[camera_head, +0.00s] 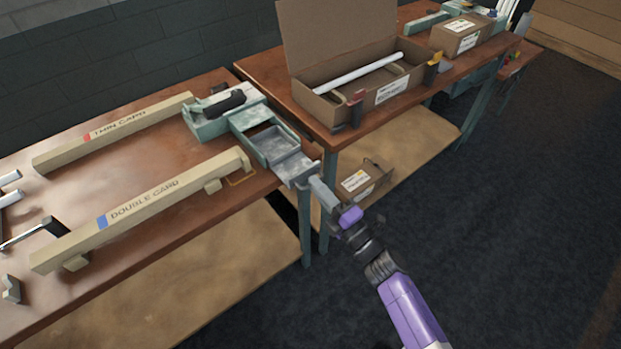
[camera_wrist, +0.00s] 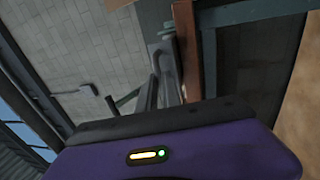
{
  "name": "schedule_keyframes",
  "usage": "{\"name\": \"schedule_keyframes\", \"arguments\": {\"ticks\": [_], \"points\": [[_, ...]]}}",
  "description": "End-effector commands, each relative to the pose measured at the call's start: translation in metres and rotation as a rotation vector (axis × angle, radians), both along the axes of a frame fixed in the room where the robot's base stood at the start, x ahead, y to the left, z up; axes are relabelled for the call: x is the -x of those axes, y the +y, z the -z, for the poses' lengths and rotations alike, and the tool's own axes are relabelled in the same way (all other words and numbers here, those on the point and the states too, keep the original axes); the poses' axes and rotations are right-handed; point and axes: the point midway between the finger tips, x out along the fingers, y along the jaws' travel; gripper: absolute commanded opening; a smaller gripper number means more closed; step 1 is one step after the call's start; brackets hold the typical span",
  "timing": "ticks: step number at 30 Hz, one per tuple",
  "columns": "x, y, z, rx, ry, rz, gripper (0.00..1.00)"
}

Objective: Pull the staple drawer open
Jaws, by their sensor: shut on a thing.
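The staple drawer (camera_head: 268,140) is a grey open-topped tray. It extends from the pale green stapler housing (camera_head: 208,120) on the left bench, toward the bench's right end. Its front part (camera_head: 295,168) reaches to the bench edge. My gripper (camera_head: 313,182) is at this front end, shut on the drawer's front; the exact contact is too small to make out. In the wrist view a grey part, seemingly the drawer front (camera_wrist: 168,62), lies ahead of the fingers. The purple gripper body hides the lower part of that view.
Two long beige bars, marked THIN CARD (camera_head: 115,130) and DOUBLE CARD (camera_head: 145,208), lie on the left bench (camera_head: 90,190). An open cardboard box with a white tube (camera_head: 358,73) stands on the right bench. A small carton (camera_head: 362,182) sits low near my gripper. The dark floor at right is clear.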

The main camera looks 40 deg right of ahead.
Motion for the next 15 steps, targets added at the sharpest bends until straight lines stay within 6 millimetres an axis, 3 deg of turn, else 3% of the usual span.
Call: {"name": "schedule_keyframes", "arguments": {"ticks": [6, 7, 8, 15], "points": [[0.0002, -0.0007, 0.002, 0.0, 0.004, 0.002, 0.0], [0.0002, -0.0007, 0.002, 0.0, 0.004, 0.002, 0.13], [0.0001, -0.0007, 0.002, 0.0, 0.004, 0.002, 0.17], [-0.0004, -0.0003, 0.0008, 0.0, 0.001, 0.001, 0.17]]}}
